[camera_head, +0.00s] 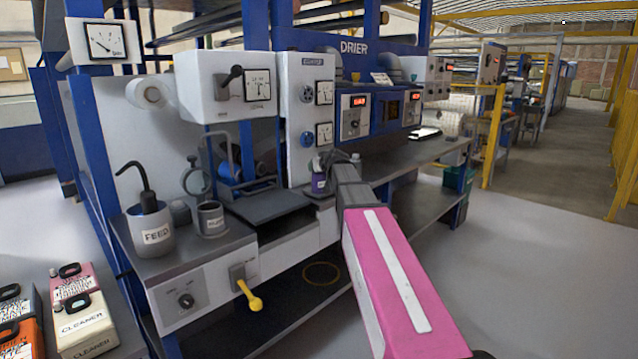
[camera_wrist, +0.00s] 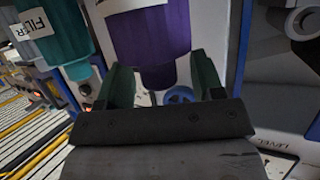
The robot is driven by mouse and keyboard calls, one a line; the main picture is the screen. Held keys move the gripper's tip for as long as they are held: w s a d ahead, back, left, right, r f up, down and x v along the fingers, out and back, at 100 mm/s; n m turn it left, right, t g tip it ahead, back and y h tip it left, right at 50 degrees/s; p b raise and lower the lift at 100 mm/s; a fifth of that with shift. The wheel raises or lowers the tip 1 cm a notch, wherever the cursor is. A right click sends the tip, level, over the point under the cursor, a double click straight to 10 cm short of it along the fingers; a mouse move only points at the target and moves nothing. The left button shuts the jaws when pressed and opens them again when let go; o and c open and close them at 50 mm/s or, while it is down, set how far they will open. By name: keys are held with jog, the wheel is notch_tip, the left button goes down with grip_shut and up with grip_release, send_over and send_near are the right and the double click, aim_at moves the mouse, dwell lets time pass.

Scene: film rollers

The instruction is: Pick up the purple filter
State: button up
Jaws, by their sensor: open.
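The purple filter (camera_head: 319,182) stands on the grey machine bench at the front of the white panel, partly hidden by my gripper in the head view. In the wrist view the purple filter (camera_wrist: 151,45) is large, with a pale label and a narrower lower end. My gripper (camera_head: 340,160) is at the filter, just to its right in the head view. In the wrist view my gripper (camera_wrist: 162,68) is open, with its two dark green fingers on either side of the filter's narrower end. I cannot tell whether they touch it.
A teal filter (camera_wrist: 62,38) labelled FILTER stands to the left in the wrist view. A grey FEED can (camera_head: 151,225) and a labelled cup (camera_head: 212,218) stand on the bench's left. A yellow-handled lever (camera_head: 250,297) sticks out in front. Open floor (camera_head: 540,270) lies right.

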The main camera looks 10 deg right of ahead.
jog(key=c, duration=1)
jog(key=shift+s, duration=0.1)
